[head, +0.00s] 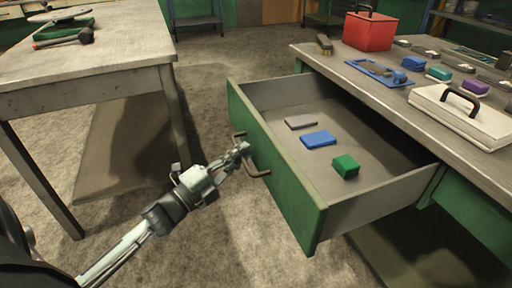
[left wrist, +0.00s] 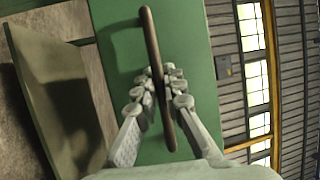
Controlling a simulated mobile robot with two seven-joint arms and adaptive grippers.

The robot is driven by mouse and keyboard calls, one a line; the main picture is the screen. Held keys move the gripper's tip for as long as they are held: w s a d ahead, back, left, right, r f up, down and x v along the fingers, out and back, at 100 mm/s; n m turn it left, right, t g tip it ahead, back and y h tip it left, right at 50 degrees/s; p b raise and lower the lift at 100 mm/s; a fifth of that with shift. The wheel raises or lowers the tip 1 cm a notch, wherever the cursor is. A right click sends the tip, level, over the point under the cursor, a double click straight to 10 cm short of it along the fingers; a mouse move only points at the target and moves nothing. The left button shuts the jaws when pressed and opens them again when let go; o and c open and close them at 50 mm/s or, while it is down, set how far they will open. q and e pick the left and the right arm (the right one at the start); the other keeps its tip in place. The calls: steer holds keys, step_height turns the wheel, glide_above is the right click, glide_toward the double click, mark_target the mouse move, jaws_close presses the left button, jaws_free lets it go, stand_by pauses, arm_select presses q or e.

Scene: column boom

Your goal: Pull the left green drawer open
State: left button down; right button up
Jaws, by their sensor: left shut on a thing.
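The green drawer (head: 290,196) stands pulled out from under the right workbench, with its inside in view. A bar handle (head: 258,172) is on its front; in the left wrist view the handle (left wrist: 152,40) runs between my fingers. My left gripper (head: 240,149) is shut on the handle, and the left wrist view shows the fingers (left wrist: 158,88) on both sides of the bar. Inside the drawer lie a grey block (head: 300,122), a blue block (head: 318,139) and a green block (head: 346,166). My right gripper is in neither view.
The right workbench (head: 352,85) bears a red toolbox (head: 369,31), a white case (head: 455,118), a blue tray (head: 372,75) and several small blocks. A second table (head: 110,45) stands at left with a hammer (head: 66,38). Open floor lies between them.

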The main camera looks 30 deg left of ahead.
arm_select(q)
steer(key=shift+s+a, duration=1.15)
steer(key=shift+s, duration=0.3)
steer(key=c, duration=1.6)
jaws_free()
steer(key=v, duration=1.2)
